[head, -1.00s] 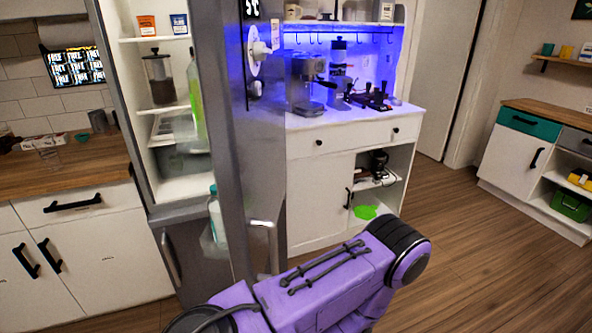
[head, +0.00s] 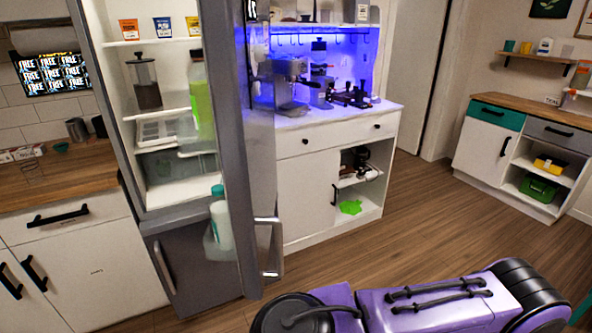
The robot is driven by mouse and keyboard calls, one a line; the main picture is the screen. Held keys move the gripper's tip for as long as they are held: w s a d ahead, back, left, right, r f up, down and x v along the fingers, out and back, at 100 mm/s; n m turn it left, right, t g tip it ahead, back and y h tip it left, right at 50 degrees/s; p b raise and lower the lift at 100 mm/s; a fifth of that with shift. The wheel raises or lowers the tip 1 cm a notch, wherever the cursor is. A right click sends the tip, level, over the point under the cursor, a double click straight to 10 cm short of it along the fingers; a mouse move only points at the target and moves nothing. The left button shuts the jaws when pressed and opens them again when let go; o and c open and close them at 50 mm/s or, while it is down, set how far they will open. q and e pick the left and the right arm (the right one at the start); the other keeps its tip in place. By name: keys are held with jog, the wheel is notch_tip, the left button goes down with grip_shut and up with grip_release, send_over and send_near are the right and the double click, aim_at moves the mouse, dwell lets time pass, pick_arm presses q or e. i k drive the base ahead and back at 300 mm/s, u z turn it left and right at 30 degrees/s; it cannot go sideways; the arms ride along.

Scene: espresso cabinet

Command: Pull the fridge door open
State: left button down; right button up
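The grey fridge (head: 182,215) stands at the left with its upper door (head: 229,110) swung open toward me, seen nearly edge-on. Its white inside (head: 158,195) shows shelves with cups, a French press and a drawer. The door's inner racks hold a green bottle (head: 201,105) and a white bottle with a teal cap (head: 221,222). The metal door handle (head: 269,246) shows low on the door's outer side, with no fingers seen on it. A purple arm of mine crosses the bottom right, apart from the handle in the picture. Neither gripper shows.
A white cabinet (head: 306,203) with an espresso machine (head: 282,86) stands right behind the door. A wooden counter (head: 62,178) is at the left. Wooden floor (head: 420,215) lies clear between the cabinet and the right sideboard (head: 484,150).

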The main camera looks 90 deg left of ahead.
aim_at(243, 121)
jog(key=z, duration=0.05)
jog(key=k, duration=0.9)
jog(key=u, duration=2.1)
